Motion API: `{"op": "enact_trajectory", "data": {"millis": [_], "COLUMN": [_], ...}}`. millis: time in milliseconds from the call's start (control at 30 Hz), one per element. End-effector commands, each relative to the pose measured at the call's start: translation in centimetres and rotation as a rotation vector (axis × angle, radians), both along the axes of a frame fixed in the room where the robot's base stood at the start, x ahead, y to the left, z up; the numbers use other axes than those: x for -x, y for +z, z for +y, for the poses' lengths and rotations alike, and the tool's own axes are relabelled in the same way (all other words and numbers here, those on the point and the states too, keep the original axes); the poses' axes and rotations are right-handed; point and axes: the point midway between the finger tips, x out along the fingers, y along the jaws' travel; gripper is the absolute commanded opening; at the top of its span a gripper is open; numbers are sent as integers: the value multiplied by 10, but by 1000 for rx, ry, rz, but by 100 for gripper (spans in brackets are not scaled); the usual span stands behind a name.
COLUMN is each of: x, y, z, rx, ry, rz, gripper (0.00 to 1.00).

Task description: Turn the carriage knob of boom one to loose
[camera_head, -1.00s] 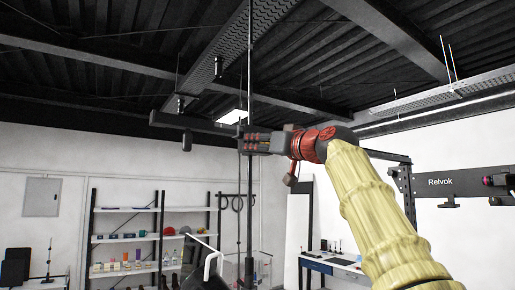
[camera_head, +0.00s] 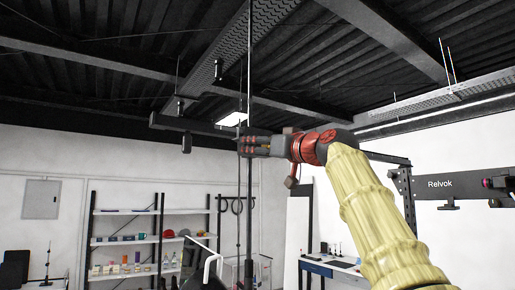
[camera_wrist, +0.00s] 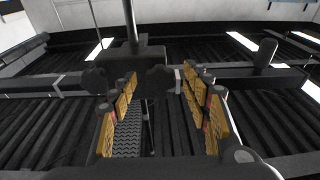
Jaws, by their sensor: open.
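A dark carriage block (camera_wrist: 120,63) sits on a vertical pole (camera_wrist: 130,20), where a horizontal boom (camera_wrist: 50,86) crosses in the wrist view. A dark rounded knob (camera_wrist: 160,79) shows at the block's right side, between the tips of my gripper (camera_wrist: 158,84). Another dark rounded part (camera_wrist: 94,80) is at its left side. My gripper is open, its yellow-padded fingers to either side of the right knob; I cannot tell whether they touch it. In the head view my gripper (camera_head: 246,144) is at the pole (camera_head: 249,90), hiding the carriage. The knob's setting cannot be read.
A dark boom end (camera_head: 185,124) with a hanging cylinder (camera_head: 187,143) extends left of the pole.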

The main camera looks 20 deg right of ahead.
Motion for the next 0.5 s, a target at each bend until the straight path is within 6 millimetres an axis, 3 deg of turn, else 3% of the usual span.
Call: {"op": "enact_trajectory", "data": {"millis": [500], "x": [13], "y": [1], "z": [-4], "rx": [0], "ry": [0], "rz": [-2], "gripper": [49]}}
